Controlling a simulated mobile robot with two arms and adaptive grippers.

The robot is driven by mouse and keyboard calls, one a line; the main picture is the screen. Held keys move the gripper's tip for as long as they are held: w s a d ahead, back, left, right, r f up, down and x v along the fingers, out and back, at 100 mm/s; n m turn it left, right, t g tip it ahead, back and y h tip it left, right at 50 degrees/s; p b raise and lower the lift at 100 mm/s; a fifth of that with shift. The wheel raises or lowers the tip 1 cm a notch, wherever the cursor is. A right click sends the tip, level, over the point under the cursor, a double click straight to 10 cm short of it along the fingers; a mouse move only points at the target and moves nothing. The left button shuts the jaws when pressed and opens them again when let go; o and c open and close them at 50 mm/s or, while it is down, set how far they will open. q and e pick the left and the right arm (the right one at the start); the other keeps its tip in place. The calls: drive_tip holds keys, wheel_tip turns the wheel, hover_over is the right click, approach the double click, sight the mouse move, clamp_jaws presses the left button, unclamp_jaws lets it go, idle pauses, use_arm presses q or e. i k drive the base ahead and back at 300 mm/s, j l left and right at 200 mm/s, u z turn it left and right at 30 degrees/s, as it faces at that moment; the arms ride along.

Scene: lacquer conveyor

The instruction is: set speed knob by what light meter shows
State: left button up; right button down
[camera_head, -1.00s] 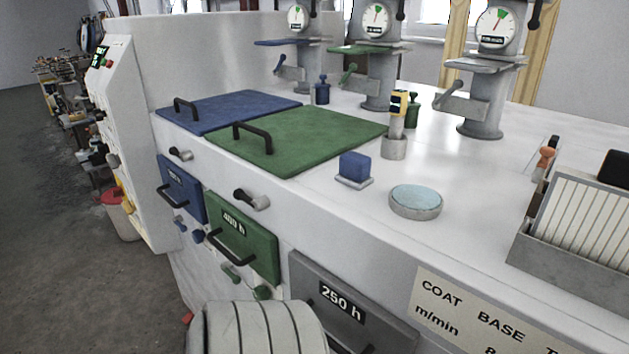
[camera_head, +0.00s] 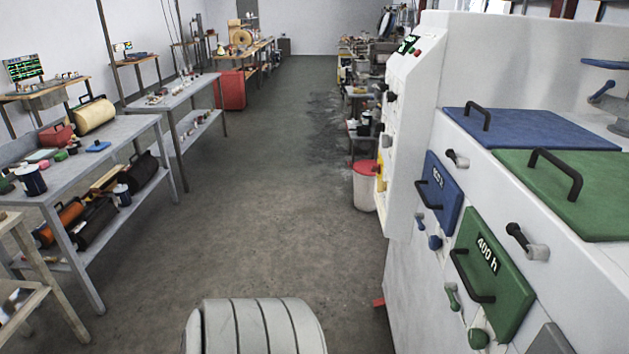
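Neither of my grippers is in view. The white lacquer machine (camera_head: 600,295) stands at the right. At its far end is an upright white control panel (camera_head: 405,130) with a small green-lit display (camera_head: 408,43), a red button (camera_head: 418,53) and dark knobs (camera_head: 391,97). The display reading is too small to make out. I cannot tell which knob is the speed knob. No light meter can be made out in this view.
A blue lid (camera_head: 530,128) and a green lid (camera_head: 585,190) lie on the machine top. A white bucket with a red lid (camera_head: 365,185) stands by the panel. Grey benches (camera_head: 120,130) line the left. The concrete floor (camera_head: 270,200) between is clear.

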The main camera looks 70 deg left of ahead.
sight(391, 96)
drive_tip(key=u, duration=1.45)
drive_tip(key=j, duration=0.1)
